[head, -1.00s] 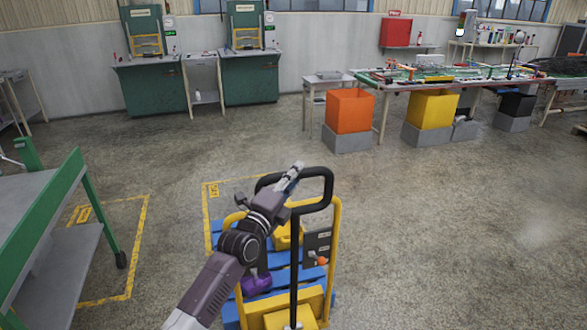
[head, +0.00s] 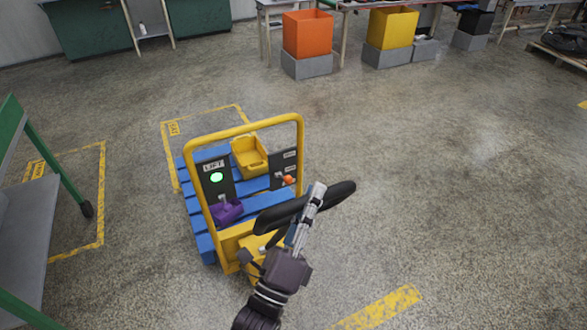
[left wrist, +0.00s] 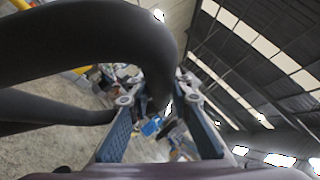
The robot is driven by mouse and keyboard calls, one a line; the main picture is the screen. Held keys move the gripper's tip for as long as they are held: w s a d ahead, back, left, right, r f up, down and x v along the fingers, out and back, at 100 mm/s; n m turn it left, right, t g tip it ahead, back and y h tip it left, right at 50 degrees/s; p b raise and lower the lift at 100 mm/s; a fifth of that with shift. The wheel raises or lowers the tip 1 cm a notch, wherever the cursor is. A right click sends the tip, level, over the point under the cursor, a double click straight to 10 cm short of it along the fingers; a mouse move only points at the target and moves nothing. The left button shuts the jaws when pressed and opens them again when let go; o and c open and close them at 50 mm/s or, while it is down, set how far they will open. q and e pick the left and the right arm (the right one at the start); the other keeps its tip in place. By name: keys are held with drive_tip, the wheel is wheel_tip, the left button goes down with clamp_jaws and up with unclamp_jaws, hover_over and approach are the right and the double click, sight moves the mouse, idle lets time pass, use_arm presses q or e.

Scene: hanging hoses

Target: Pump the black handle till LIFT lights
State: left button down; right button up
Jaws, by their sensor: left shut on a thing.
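The black handle (head: 341,193) of the yellow-framed pallet truck (head: 301,135) is tilted down toward me. My left gripper (head: 314,198) is shut on the black handle's loop. In the left wrist view the black handle (left wrist: 95,35) passes between the fingers of my left gripper (left wrist: 160,105). The LIFT panel (head: 222,180) stands inside the left of the yellow frame, and its round light (head: 216,177) glows green. My right gripper is not in view.
Blue slats (head: 204,217) lie behind the frame with a yellow bin (head: 249,156) and a purple thing (head: 226,213). A panel with an orange lever (head: 287,180) is at the right. A green-framed table (head: 20,215) stands left. The floor at right is clear.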

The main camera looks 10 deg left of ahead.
use_arm(q)
drive_tip(key=shift+m, duration=0.6)
drive_tip(key=s+d+f, duration=0.1)
drive_tip(key=s+d+f+b, duration=0.1)
drive_tip(key=s, duration=0.1)
drive_tip(key=s+d+b, duration=0.1)
drive_tip(key=shift+s+f, duration=0.15)
drive_tip(key=shift+f, duration=0.25)
drive_tip(key=c, duration=1.7)
unclamp_jaws()
drive_tip(key=shift+c, duration=0.2)
drive_tip(key=v, duration=1.2)
drive_tip(key=shift+f, duration=0.25)
